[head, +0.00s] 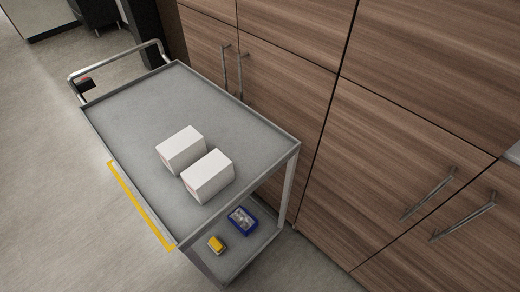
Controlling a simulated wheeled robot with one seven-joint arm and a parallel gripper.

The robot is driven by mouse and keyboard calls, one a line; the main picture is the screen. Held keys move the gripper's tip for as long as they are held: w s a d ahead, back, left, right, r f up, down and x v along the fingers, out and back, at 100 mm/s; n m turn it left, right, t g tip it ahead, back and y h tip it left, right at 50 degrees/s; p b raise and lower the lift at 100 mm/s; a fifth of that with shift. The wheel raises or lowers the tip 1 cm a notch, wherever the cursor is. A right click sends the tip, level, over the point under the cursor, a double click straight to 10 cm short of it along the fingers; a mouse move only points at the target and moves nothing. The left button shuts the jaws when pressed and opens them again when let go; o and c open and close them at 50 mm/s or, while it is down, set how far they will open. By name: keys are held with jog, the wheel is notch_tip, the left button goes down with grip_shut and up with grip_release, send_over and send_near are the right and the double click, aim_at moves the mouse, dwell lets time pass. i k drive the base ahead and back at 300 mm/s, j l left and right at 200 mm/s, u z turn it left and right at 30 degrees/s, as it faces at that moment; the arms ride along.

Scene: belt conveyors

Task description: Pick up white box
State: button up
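Two white boxes stand side by side on the grey top shelf of a metal cart (140,103). One white box (181,150) is farther back and to the left. My gripper does not show in the head view.
The cart has a raised rim and a push handle (118,58). Its lower shelf holds a blue container (242,220) and a small yellow item (217,244). Wooden cabinets (400,130) with metal handles stand close on the right. Open floor (50,190) lies to the left.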

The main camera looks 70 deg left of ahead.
aim_at(206, 178)
jog(key=u, duration=1.7)
jog(key=i+l+u, duration=0.1)
jog(key=u, duration=0.4)
jog(key=l+u, duration=0.6)
jog(key=u, duration=0.35)
